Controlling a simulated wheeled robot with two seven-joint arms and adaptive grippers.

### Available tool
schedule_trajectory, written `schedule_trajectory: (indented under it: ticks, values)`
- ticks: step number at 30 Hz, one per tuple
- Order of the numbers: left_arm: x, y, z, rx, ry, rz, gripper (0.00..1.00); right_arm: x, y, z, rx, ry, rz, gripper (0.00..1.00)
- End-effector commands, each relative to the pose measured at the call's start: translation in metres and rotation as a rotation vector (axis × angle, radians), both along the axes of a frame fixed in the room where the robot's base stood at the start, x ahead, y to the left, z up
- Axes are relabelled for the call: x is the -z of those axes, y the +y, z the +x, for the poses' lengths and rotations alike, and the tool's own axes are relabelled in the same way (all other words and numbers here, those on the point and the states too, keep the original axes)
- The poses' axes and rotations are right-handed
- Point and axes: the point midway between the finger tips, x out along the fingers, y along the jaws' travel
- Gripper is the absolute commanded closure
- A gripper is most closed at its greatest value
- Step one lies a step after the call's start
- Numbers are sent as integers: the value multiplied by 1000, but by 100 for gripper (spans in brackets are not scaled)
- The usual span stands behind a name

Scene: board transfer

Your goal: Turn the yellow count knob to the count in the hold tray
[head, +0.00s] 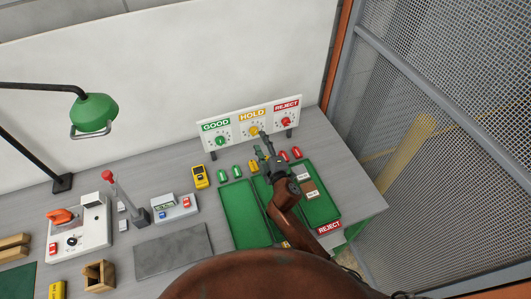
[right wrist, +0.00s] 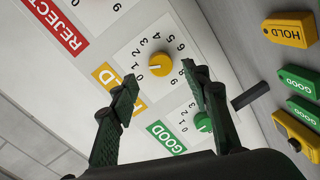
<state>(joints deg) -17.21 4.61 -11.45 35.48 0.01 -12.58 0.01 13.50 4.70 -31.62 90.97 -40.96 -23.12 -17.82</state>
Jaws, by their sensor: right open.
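The yellow knob (head: 254,131) is in the middle of the white count panel, under the HOLD label. In the right wrist view the yellow knob (right wrist: 160,64) has a white pointer towards the low numbers near 0 and 1; the exact number is unclear. My right gripper (head: 263,137) is in front of the panel, just below and right of the knob. Its open fingers (right wrist: 158,74) frame the knob in the right wrist view, apparently apart from it. The middle tray (head: 261,187) is largely hidden by my right arm; its contents cannot be counted. My left gripper is out of view.
The panel also carries a green knob (head: 220,140) and a red knob (head: 286,121). Several coloured tags lie below it. The left tray (head: 238,215) looks empty; the reject tray (head: 322,207) holds small boards. A yellow device (head: 199,177) stands left of the trays.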

Motion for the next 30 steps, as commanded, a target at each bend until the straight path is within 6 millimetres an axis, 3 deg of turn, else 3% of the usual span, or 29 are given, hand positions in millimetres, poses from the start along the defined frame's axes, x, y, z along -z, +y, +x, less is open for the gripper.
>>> schedule_trajectory:
  ticks: [6, 12, 30]
  values:
    - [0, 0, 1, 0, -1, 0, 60, -4, -13, -42, -2, 1, 0, 56]
    - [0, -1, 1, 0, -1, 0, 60, -6, -19, -61, -1, 1, 0, 56]
    - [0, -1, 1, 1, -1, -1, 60, -7, -20, -64, -1, 0, 0, 56]
